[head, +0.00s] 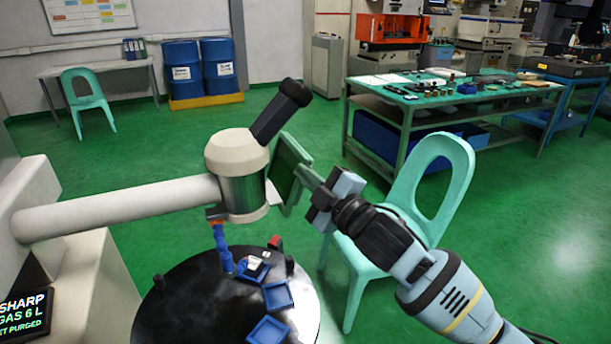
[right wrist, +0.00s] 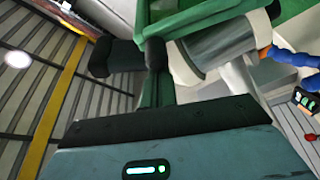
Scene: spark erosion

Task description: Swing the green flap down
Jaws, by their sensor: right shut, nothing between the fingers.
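The green flap (head: 287,168) is a dark green panel with a lighter green edge. It stands at a tilt on the right side of the cream-and-green machine head (head: 238,165) in the head view. It also fills the top of the right wrist view (right wrist: 205,14). My right gripper (head: 308,177) comes in from the right, shut and empty, with its fingertips at the flap's right edge. In the right wrist view the closed fingers (right wrist: 154,55) reach up to the flap; whether they touch it I cannot tell. My left gripper is not in view.
A round black table (head: 190,305) with blue trays (head: 268,331) lies below the head. A blue jointed hose (head: 222,250) hangs above it. A green chair (head: 455,165) stands behind my right arm. A workbench (head: 410,105) with tools is farther back.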

